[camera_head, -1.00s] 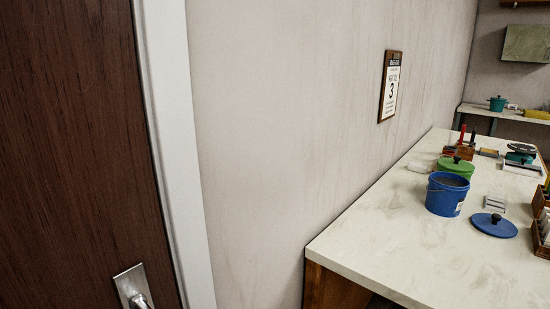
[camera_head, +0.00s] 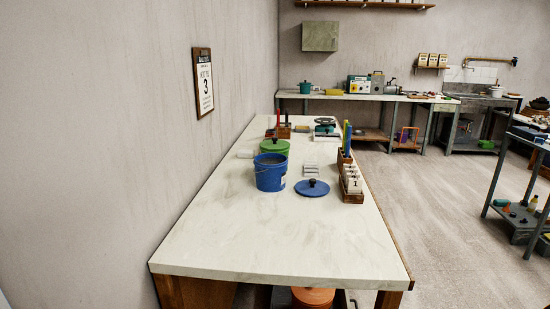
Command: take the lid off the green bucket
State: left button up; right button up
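The green bucket (camera_head: 267,151) stands on the long pale-topped table, near its left edge by the wall. Its green lid (camera_head: 275,145) with a dark knob is on it. A blue bucket (camera_head: 270,176) without a lid stands in front and hides much of the green bucket's lower part. A blue lid (camera_head: 312,188) with a dark knob lies flat on the table to the right of the blue bucket. Neither of my grippers is in view.
The table (camera_head: 270,238) has a bare near end. Wooden boxes (camera_head: 352,184) line its right edge. Free floor (camera_head: 440,200) lies to the right, with a metal shelf rack (camera_head: 520,190) beyond. A back bench (camera_head: 345,97) runs along the far wall.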

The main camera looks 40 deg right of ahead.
aim_at(274, 144)
jog(key=z, duration=2.7)
jog(key=l+z, duration=0.1)
jog(key=z, duration=0.35)
jog(key=i+z, duration=0.15)
jog(key=z, duration=0.3)
jog(key=i+z, duration=0.1)
jog(key=z, duration=0.3)
jog(key=i+l+u, duration=0.15)
jog(key=i, duration=0.5)
jog(key=i+l+u, duration=0.2)
jog(key=i, duration=0.45)
jog(key=i+j+u, duration=0.1)
jog(key=i+u, duration=0.85)
jog(key=u, duration=0.15)
jog(key=i+j+u, duration=0.15)
jog(key=i+u, duration=0.3)
jog(key=i+l+u, duration=0.1)
jog(key=i+u, duration=0.35)
jog(key=i, duration=0.2)
jog(key=i+u, duration=0.2)
jog(key=i, duration=0.45)
jog(key=i+l+u, duration=0.2)
jog(key=i, duration=0.45)
jog(key=j, duration=0.05)
